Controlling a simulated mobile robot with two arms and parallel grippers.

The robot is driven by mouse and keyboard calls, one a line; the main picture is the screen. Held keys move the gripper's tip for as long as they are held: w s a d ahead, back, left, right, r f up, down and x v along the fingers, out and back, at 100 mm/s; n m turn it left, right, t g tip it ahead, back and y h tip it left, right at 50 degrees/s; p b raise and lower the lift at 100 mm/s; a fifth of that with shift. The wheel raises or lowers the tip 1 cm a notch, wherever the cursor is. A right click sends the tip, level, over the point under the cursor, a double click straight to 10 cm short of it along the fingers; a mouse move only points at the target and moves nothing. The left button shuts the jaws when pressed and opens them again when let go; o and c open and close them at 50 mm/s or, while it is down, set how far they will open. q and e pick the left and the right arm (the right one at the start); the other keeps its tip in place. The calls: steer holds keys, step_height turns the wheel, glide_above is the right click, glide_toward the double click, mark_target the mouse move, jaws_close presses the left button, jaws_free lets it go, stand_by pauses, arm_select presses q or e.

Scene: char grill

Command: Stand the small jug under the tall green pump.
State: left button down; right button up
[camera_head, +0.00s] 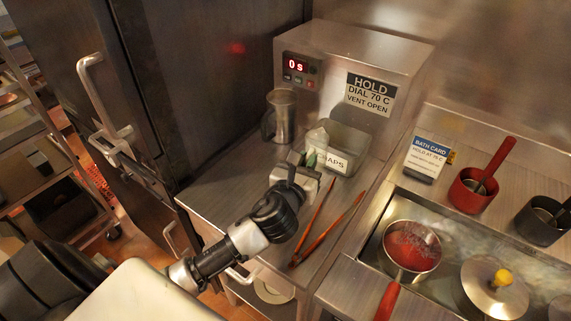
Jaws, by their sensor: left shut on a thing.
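My left gripper (304,168) reaches up from the lower left to the steel counter, just in front of a grey bin labelled "CAPS" (344,150). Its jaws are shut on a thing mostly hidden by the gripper. A small pale piece with a green part (316,143) shows at the fingertips; I cannot tell whether it is the held thing. A tall metal jug-like vessel (284,117) with a dark handle stands upright behind and left of the gripper. I cannot make out a tall green pump. My right gripper is not in view.
Red tongs (316,226) lie right of my arm. A steel box with a "0 s" display (335,62) stands behind. At right, a steaming bath (437,215) holds a red-filled pan (412,250) and a lidded pot (494,287). A card stand (428,156) and red pot (472,190) are behind it.

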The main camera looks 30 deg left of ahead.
arm_select(q)
steer(key=shift+d+r, duration=0.3)
steer(key=shift+d, duration=0.25)
steer(key=shift+d+r, duration=0.3)
steer(key=shift+d, duration=0.2)
steer(key=shift+s+f, duration=0.25)
steer(key=shift+s, duration=0.1)
steer(key=s+d+f+m+h, duration=0.1)
steer(key=s+f, duration=0.3)
steer(key=s, duration=1)
steer(key=shift+s+d+h, duration=0.15)
steer(key=shift+d+h, duration=0.25)
steer(key=shift+h, duration=0.2)
